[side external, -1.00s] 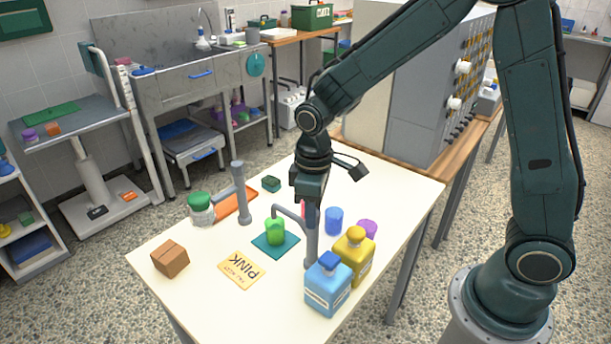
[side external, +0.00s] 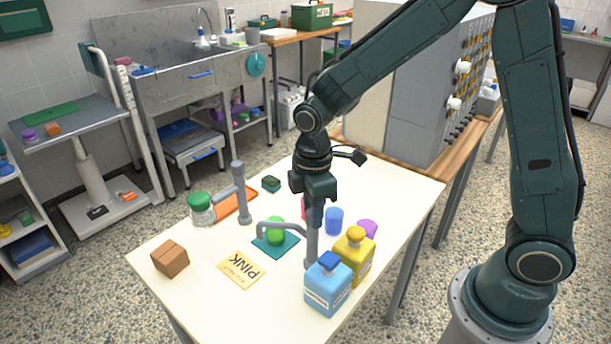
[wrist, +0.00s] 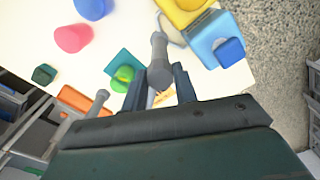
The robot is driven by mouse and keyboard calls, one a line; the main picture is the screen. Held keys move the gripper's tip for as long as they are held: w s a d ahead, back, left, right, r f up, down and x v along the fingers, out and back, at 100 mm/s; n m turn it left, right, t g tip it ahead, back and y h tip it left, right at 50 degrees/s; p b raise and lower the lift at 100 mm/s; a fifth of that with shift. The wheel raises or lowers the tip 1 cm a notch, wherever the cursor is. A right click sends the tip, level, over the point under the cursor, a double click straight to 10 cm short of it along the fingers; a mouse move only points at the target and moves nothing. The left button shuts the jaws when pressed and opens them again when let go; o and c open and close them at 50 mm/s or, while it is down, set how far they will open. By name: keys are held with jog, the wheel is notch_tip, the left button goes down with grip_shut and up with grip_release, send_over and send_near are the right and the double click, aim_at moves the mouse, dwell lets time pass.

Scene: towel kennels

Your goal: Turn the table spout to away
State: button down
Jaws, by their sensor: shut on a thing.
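The grey table spout (side external: 312,240) stands upright beside the bottles. Its bent arm reaches left in the side view, over a green object (side external: 276,230) on a teal mat (side external: 263,246). My gripper (side external: 316,207) is above the spout's post, pointing down. In the wrist view the spout (wrist: 158,52) rises between the two dark fingers of my gripper (wrist: 160,88), which is shut on it. The spout's arm is mostly hidden by my gripper there. The green object (wrist: 122,78) shows left of the fingers.
A blue bottle (side external: 328,285) and a yellow bottle (side external: 353,256) stand close to the spout. A blue cup (side external: 334,220) and a purple one (side external: 367,229) are behind. A second grey post (side external: 241,197), a green-lidded jar (side external: 201,210) and a brown box (side external: 170,259) stand left.

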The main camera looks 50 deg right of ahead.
jog(key=n, duration=0.5)
jog(key=shift+n, duration=0.3)
jog(key=n, duration=0.5)
jog(key=shift+n, duration=0.3)
jog(key=c, duration=1.1)
grip_release()
jog(key=shift+r, duration=0.15)
notch_tip(320, 180, up, 14)
jog(key=shift+f, duration=0.2)
